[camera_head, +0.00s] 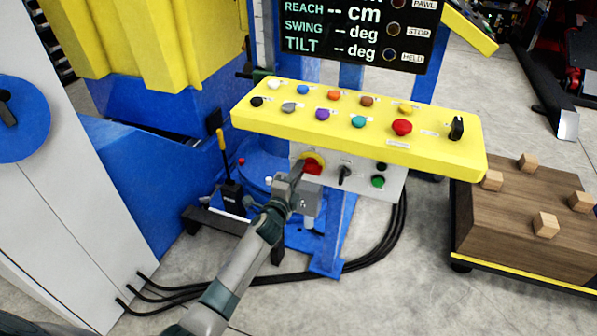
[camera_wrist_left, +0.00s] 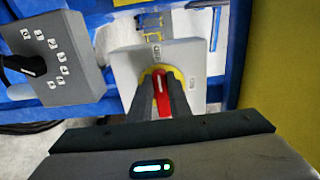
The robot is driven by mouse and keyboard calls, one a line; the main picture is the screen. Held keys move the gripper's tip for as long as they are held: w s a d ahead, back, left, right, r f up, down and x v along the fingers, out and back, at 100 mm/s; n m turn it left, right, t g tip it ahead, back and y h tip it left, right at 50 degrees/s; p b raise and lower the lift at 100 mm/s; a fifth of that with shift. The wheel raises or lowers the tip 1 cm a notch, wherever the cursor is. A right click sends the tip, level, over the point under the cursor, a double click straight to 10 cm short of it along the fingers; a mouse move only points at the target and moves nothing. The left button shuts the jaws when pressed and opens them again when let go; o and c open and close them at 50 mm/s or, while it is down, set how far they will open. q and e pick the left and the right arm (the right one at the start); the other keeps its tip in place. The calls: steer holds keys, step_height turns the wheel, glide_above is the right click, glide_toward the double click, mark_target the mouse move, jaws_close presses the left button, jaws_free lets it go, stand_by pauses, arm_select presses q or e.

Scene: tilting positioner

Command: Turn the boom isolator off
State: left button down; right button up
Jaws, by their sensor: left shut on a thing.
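The boom isolator is a red handle (camera_head: 313,167) on a yellow round plate (camera_head: 318,157), on the white panel (camera_head: 360,190) below the yellow console. In the left wrist view the red handle (camera_wrist_left: 161,100) lies between my fingers, in line with them, with the yellow plate (camera_wrist_left: 146,79) around it. My left gripper (camera_head: 297,172) is shut on the red handle; it also shows in the left wrist view (camera_wrist_left: 163,92). The fingers hide parts of the handle and plate. I cannot read the on and off marks. My right gripper is not in view.
The yellow console (camera_head: 360,125) with coloured buttons overhangs the panel. A black rotary switch (camera_head: 345,172) and a green button (camera_head: 378,181) sit right of the isolator. A grey box (camera_wrist_left: 62,60) with a black lever stands left in the wrist view. Black cables (camera_head: 385,240) run below.

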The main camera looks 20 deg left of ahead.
arm_select(q)
steer(key=c, duration=1.8)
jaws_free()
steer(key=shift+f, duration=0.1)
steer(key=shift+o, duration=0.8)
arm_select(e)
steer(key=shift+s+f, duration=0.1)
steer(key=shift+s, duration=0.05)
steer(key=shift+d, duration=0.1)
arm_select(q)
steer(key=shift+s, duration=0.1)
steer(key=s+b, duration=0.1)
steer(key=s, duration=1.6)
steer(key=shift+a, duration=0.3)
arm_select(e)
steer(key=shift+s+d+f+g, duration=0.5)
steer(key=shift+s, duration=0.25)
arm_select(q)
steer(key=shift+s, duration=0.1)
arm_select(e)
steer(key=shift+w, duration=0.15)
